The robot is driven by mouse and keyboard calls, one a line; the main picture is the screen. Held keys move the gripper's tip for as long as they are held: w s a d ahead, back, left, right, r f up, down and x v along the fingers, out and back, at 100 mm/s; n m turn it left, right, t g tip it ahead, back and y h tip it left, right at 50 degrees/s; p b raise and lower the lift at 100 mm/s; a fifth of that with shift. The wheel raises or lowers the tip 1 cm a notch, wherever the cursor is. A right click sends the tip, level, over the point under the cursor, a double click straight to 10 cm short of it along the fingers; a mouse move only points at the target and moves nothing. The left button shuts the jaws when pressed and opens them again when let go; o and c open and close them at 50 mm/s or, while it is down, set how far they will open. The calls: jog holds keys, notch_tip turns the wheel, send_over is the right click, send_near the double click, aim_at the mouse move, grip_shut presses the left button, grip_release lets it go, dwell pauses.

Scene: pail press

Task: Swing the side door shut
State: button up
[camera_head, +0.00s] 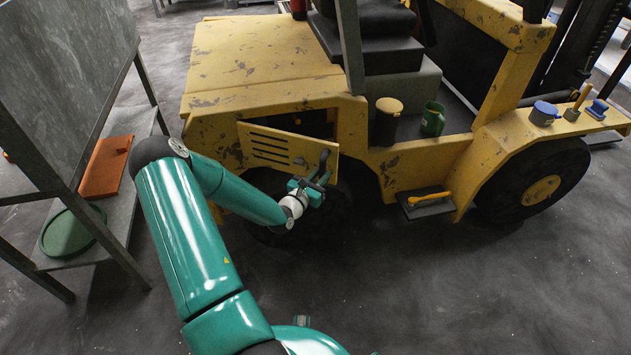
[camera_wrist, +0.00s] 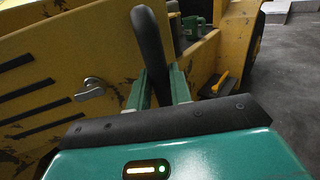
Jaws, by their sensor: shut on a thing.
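The side door (camera_head: 285,150) is a yellow panel with dark slots on the flank of the yellow forklift (camera_head: 225,65). It stands partly open, with a dark gap showing behind its top edge. In the wrist view the door (camera_wrist: 60,75) fills the left side, with a small metal latch (camera_wrist: 90,89) on its face. A black bar handle (camera_wrist: 148,45) stands out near its right edge. My gripper (camera_head: 321,178) is at the door's right end, shut on this handle. In the wrist view its fingers (camera_wrist: 162,88) sit either side of the bar.
A dark can with a tan lid (camera_head: 387,122) and a green mug (camera_head: 433,119) stand on the forklift. A yellow-handled tool (camera_head: 430,198) lies on its step. A grey rack (camera_head: 85,205) at left holds an orange board (camera_head: 106,166) and a green disc (camera_head: 70,233). Floor in front is clear.

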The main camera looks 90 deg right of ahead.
jog(key=shift+s+d, duration=0.15)
jog(key=shift+s, duration=0.1)
jog(key=shift+s, duration=0.1)
jog(key=shift+s+d, duration=0.25)
jog(key=shift+d, duration=0.45)
jog(key=shift+w+d+x, duration=0.15)
jog(key=shift+w+x, duration=0.05)
jog(key=shift+x, duration=0.9)
jog(key=shift+w+d+x, duration=0.15)
jog(key=shift+w+x, duration=0.1)
jog(key=shift+x, duration=0.8)
jog(key=shift+w+d+x, duration=0.15)
jog(key=shift+w+x, duration=0.05)
jog(key=shift+x, duration=0.9)
jog(key=o, duration=1)
jog(key=shift+w, duration=0.1)
jog(key=v, duration=1.3)
jog(key=shift+w+a, duration=0.2)
jog(key=shift+a, duration=0.15)
jog(key=shift+r, duration=0.1)
